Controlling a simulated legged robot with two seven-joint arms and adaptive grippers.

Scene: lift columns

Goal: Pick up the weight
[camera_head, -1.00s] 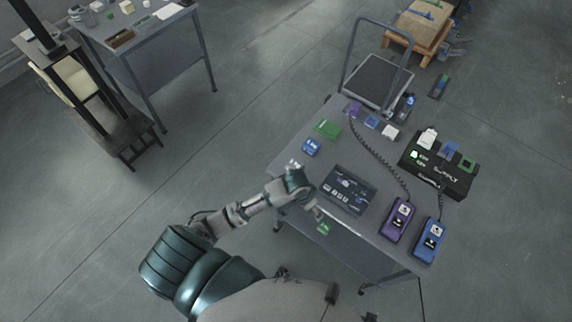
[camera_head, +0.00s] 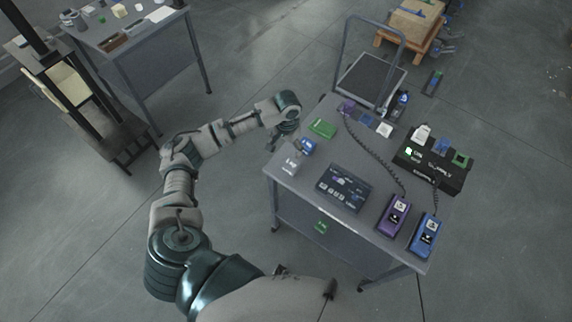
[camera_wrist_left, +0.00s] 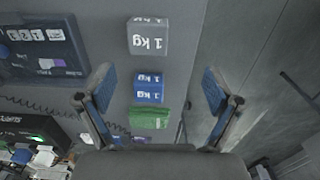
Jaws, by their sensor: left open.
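A grey weight marked 1 kg (camera_head: 291,163) stands on the near left corner of the table. In the left wrist view the grey weight (camera_wrist_left: 148,37) is at the top, beyond the fingertips. A blue 1 kg weight (camera_head: 308,147) is close to it and also shows between the fingers in the left wrist view (camera_wrist_left: 149,88). A green block (camera_head: 322,128) lies behind the blue one. My left gripper (camera_wrist_left: 156,76) is open and empty. In the head view my left gripper (camera_head: 284,134) is mostly hidden by its wrist, near the table's left edge. My right gripper is not visible.
The table (camera_head: 300,190) also holds a dark display panel (camera_head: 344,187), a purple device (camera_head: 393,214), a blue device (camera_head: 424,238) and a black supply box (camera_head: 432,168). A cart (camera_head: 368,80) stands behind it. Another table (camera_head: 150,50) is at the upper left.

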